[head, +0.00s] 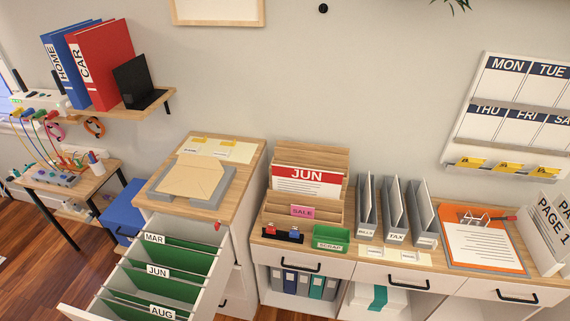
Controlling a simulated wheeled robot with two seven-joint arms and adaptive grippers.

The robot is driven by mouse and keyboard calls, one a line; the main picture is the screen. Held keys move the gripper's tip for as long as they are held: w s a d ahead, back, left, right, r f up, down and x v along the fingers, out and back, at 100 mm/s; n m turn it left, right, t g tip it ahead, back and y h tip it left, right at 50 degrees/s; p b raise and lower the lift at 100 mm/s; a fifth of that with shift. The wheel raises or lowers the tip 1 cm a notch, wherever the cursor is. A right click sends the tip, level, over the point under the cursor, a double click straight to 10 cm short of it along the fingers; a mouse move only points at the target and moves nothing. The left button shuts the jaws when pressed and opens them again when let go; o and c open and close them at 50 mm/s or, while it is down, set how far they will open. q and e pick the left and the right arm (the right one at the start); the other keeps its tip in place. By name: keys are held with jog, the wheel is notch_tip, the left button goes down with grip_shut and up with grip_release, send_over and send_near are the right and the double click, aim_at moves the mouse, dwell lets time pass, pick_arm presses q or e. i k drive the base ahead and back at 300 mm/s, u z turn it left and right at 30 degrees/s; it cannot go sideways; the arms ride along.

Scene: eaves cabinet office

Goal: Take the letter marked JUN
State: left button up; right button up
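The letter marked JUN (307,182) is a white sheet with a red header band. It stands upright in a wooden tiered letter rack (335,160) on the long wooden desktop, in front of the rack's back panel. A pink SALE card (302,211) sits in a lower tier in front of it. A green hanging file with a JUN tab (158,271) is in the open drawer at lower left, between files tabbed MAR (154,238) and AUG (162,311). Neither of my grippers shows in the head view.
The open drawer (208,279) juts out at lower left. A grey tray with a brown envelope (190,178) sits on the cabinet top. Right of the rack stand grey file holders (394,208) and an orange clipboard (483,245). A green SCRAP tray (331,237) sits in front.

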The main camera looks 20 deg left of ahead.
aim_at(286, 178)
jog(key=z, duration=0.05)
jog(key=i, duration=1.55)
jog(key=z, duration=0.2)
